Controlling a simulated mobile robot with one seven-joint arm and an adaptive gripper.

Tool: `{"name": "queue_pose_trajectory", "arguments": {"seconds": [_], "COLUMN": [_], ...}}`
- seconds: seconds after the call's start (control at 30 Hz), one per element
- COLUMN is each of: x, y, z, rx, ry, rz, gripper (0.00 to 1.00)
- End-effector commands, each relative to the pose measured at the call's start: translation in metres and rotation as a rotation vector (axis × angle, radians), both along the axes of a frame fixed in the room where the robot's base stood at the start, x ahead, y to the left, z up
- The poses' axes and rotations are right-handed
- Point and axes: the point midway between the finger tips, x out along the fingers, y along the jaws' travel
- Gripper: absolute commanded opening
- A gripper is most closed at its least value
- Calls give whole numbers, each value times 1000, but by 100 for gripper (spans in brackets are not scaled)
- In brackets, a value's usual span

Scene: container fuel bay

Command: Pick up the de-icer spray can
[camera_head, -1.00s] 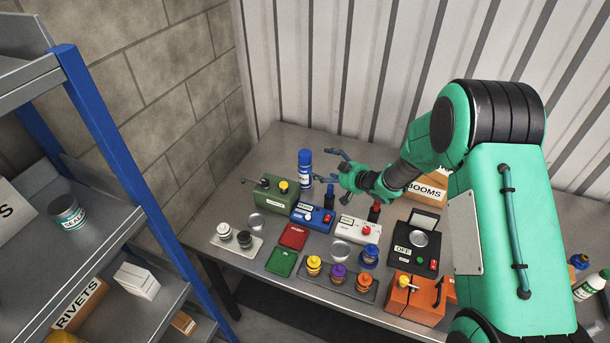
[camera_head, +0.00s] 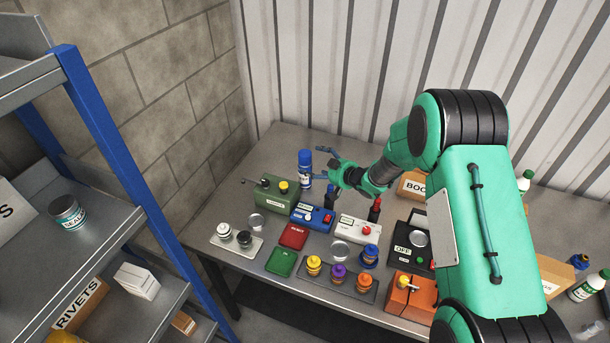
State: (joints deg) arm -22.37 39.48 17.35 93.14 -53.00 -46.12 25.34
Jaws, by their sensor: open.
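A tall blue can (camera_head: 305,169) with a blue cap and a pale label stands upright near the back of the metal bench; it looks like the de-icer spray can, though I cannot read its label. My gripper (camera_head: 319,163) is just right of the can, its fingers spread and pointing left toward it. The fingers are open and hold nothing. I cannot tell whether a fingertip touches the can.
A green box (camera_head: 274,196) with a lever stands in front of the can. A blue-posted shelf (camera_head: 120,155) is at left. The bench behind the can is clear.

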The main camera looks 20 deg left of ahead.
Motion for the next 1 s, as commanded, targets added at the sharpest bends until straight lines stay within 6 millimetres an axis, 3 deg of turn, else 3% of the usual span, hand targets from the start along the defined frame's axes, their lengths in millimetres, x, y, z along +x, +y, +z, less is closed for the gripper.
{"name": "queue_pose_trajectory", "arguments": {"seconds": [0.5,1.0], "x": [20,22], "y": [35,38], "z": [-17,-19], "rx": [0,0], "ry": [0,0], "rz": [1,0], "gripper": [84,84]}}
